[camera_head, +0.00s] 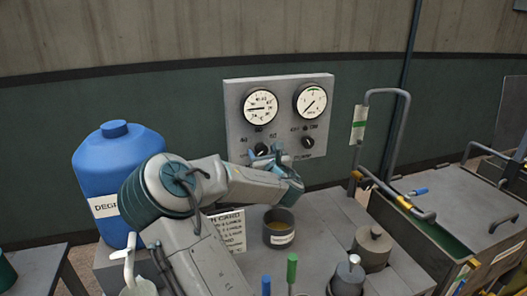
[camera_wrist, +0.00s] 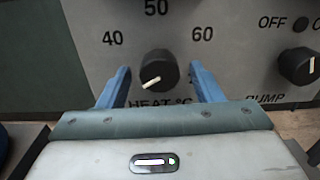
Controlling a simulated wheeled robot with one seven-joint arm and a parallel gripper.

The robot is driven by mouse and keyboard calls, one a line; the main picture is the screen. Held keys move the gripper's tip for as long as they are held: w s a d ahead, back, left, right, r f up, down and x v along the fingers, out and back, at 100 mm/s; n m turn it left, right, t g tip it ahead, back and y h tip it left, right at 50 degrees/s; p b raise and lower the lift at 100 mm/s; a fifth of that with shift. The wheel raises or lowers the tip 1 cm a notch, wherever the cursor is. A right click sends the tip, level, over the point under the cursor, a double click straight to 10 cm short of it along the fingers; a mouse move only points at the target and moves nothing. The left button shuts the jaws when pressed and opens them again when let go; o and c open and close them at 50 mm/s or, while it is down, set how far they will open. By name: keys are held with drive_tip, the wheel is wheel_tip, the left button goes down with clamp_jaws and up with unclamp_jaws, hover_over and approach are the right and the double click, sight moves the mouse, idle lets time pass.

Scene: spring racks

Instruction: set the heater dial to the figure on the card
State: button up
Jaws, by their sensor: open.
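The heater dial (camera_wrist: 158,70) is a black knob marked HEAT °C, with 40, 50 and 60 printed around it. Its white pointer line points to the lower left, below the 40. In the head view the dial (camera_head: 261,149) sits under the left gauge. In the head view my gripper (camera_head: 291,187) is in front of the panel.
The grey panel (camera_head: 232,110) carries two round gauges and the pump knob (camera_head: 308,142) to the right of the dial. A labelled cup (camera_head: 280,240) stands below my gripper. A blue degreaser drum (camera_head: 90,170) is at left, a tank with pipe handles (camera_head: 440,240) at right.

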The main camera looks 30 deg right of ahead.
drive_tip(key=shift+w, duration=0.15)
drive_tip(key=c, duration=1)
